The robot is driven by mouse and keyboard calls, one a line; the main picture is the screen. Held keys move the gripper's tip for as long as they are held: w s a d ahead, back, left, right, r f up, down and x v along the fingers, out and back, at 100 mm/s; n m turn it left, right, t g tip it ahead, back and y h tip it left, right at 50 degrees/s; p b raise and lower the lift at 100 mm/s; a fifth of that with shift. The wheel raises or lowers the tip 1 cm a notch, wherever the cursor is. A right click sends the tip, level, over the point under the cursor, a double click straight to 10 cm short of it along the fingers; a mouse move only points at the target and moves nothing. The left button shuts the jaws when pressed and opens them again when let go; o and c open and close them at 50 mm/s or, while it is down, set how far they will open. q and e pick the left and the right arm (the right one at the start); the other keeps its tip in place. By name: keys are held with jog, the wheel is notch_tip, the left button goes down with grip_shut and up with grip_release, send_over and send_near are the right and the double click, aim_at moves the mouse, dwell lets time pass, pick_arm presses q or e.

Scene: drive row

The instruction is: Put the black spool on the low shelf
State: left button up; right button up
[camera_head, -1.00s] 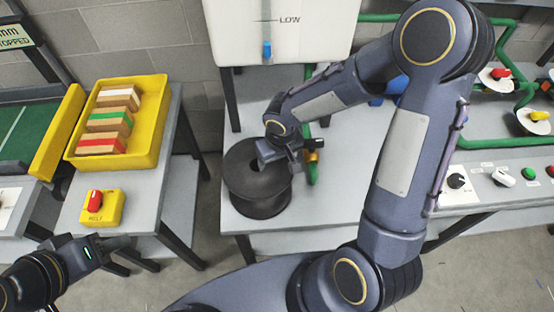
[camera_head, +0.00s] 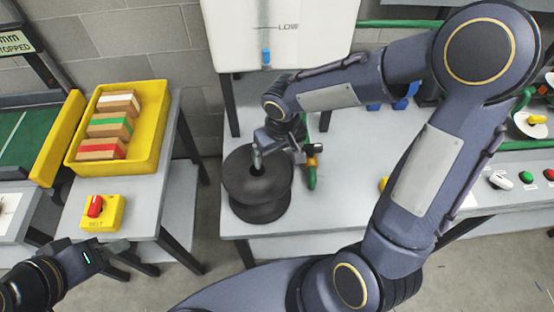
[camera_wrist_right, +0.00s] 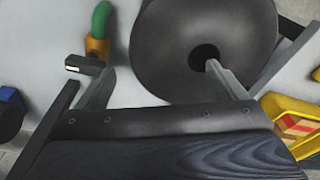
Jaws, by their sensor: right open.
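The black spool (camera_head: 258,196) stands upright on the left end of the middle grey table, its round top flange and centre hole facing up. My right gripper (camera_head: 277,152) is open at the spool's back right edge. In the right wrist view, the gripper (camera_wrist_right: 160,84) has one finger over the spool's (camera_wrist_right: 170,40) centre hole and the other outside the flange; contact cannot be told. A low shelf (camera_head: 300,244) shows in part under the middle table; another low surface (camera_head: 182,205) is under the left table. My left gripper (camera_head: 108,252) is at lower left, its jaws unclear.
A yellow bin (camera_head: 153,125) of blocks and a red-knobbed yellow box (camera_head: 101,210) are on the left table. A white tank (camera_head: 280,35) stands behind. A floor gap separates the tables.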

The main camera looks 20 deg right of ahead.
jog(key=s+d+r+m+t+y, duration=0.1)
jog(key=s+d+r+t, duration=0.1)
jog(key=s+r, duration=0.3)
jog(key=s+d+r+m+t+y, duration=0.1)
jog(key=s+d+r+t+y, duration=0.1)
jog(key=s+r, duration=0.4)
jog(key=s, duration=0.4)
jog(key=shift+s+d+r+m, duration=0.15)
jog(key=shift+s+d+m, duration=0.2)
jog(key=shift+s+m, duration=0.05)
jog(key=shift+s+a+y, duration=0.15)
jog(key=shift+s+y, duration=0.15)
jog(key=shift+s, duration=0.1)
